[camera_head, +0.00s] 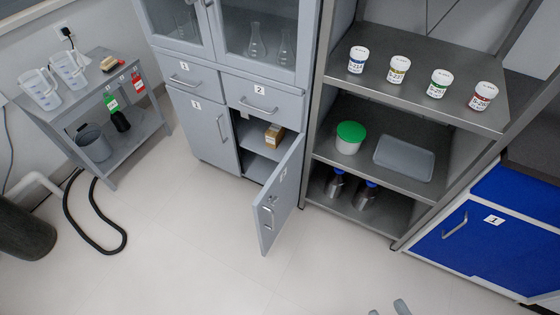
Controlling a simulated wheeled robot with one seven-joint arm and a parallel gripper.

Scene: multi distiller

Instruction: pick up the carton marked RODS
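A small orange-brown carton (273,134) with a pale label stands on the upper shelf inside the open lower right compartment of the grey cabinet (205,133). The label is too small to read, so I cannot tell whether it says RODS. The compartment's door (279,196) is swung outward to the right of the opening. My gripper (389,308) shows only as two grey fingertips at the bottom edge. They are apart with nothing visible between them, over the floor and well away from the carton.
A metal rack (398,144) on the right holds labelled jars, a green-lidded tub (349,137), a grey tray (404,158) and dark bottles. A grey side table (109,91) stands left. A black hose (95,238) lies on the floor. The middle floor is clear.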

